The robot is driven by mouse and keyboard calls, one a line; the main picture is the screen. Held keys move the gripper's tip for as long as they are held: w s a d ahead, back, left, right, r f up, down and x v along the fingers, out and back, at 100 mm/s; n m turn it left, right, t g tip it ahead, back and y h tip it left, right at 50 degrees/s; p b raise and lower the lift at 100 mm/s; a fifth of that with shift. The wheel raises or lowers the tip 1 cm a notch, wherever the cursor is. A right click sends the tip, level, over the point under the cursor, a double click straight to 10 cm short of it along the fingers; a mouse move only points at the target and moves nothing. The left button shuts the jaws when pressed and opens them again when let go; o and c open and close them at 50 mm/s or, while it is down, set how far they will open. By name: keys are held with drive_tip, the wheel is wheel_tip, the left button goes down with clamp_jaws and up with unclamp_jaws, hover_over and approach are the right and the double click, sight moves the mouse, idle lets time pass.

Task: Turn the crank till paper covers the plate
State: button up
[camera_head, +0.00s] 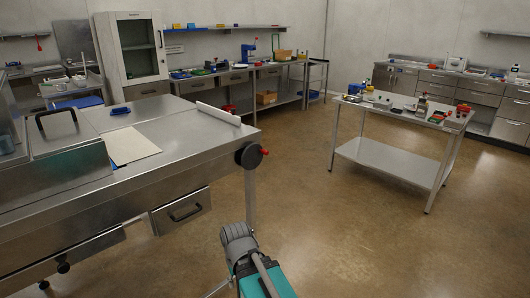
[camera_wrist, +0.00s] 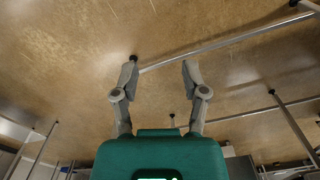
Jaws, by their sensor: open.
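A cream sheet of paper (camera_head: 133,146) lies flat on the table's left part. A long white strip (camera_head: 218,113) lies near the right end. I cannot tell which part of the top is the plate. My gripper (camera_wrist: 158,65) is open and empty in the wrist view, with floor behind its fingers. My teal and grey arm shows below the crank in the head view, apart from it.
A small blue item (camera_head: 120,111) lies on the worktable, and a steel box with a black handle (camera_head: 57,115) stands at left. A drawer (camera_head: 181,211) hangs under the front edge. A two-shelf steel table (camera_head: 390,158) stands at right. The floor between is clear.

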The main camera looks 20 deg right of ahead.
drive_tip(key=shift+o, duration=0.6)
drive_tip(key=w+d+r+n+t+y, duration=0.1)
drive_tip(key=w+d+r+t+y, duration=0.15)
drive_tip(key=w, duration=0.45)
drive_tip(key=w+d+r+n+t+y, duration=0.2)
drive_tip(key=w+d, duration=0.1)
drive_tip(key=w, duration=0.4)
drive_tip(key=w+d+r+n+t+y, duration=0.1)
drive_tip(key=w+d+r+t+y, duration=0.15)
drive_tip(key=w, duration=0.35)
drive_tip(key=w+d+r+t, duration=0.3)
drive_tip(key=d, duration=0.4)
drive_tip(key=w+d+r+t, duration=0.3)
drive_tip(key=d+r, duration=0.1)
drive_tip(key=d, duration=0.4)
drive_tip(key=w+d+r+t, duration=0.3)
drive_tip(key=d+r+t, duration=0.1)
drive_tip(key=d, duration=0.4)
drive_tip(key=shift+w+d+r+h, duration=0.15)
drive_tip(key=shift+d+r+h, duration=0.1)
drive_tip(key=shift+h, duration=0.15)
drive_tip(key=shift+w+a, duration=0.1)
drive_tip(key=shift+w, duration=0.05)
